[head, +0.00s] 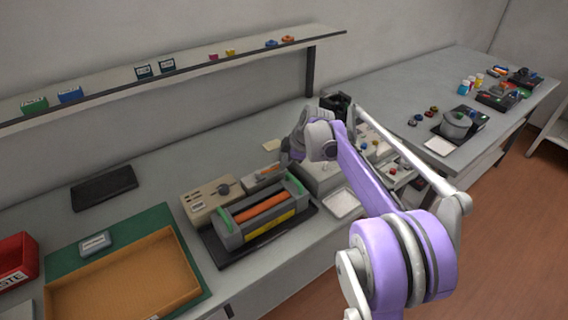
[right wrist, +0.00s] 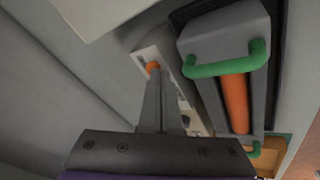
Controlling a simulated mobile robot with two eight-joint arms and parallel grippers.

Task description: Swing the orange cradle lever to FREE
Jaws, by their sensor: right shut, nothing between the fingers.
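The orange lever knob (right wrist: 152,66) shows in the right wrist view on a narrow pale housing (right wrist: 148,50). In the head view a small orange part (head: 269,170) shows on the low pale box behind the cradle. The grey cradle (head: 235,238) has green handles and an orange roller (head: 258,210); the roller also shows in the right wrist view (right wrist: 236,103). My right gripper (right wrist: 156,78) is shut and empty, its fingertips just by the orange knob; I cannot tell whether they touch. In the head view it is mostly hidden by its wrist. No FREE marking is readable. My left gripper is not in view.
A beige box with a dark knob (head: 212,199) stands left of the lever housing. An orange-brown tray (head: 125,278) lies on a green mat at the left. A wall shelf (head: 200,72) runs above the bench. A white tray (head: 341,203) sits right of the cradle.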

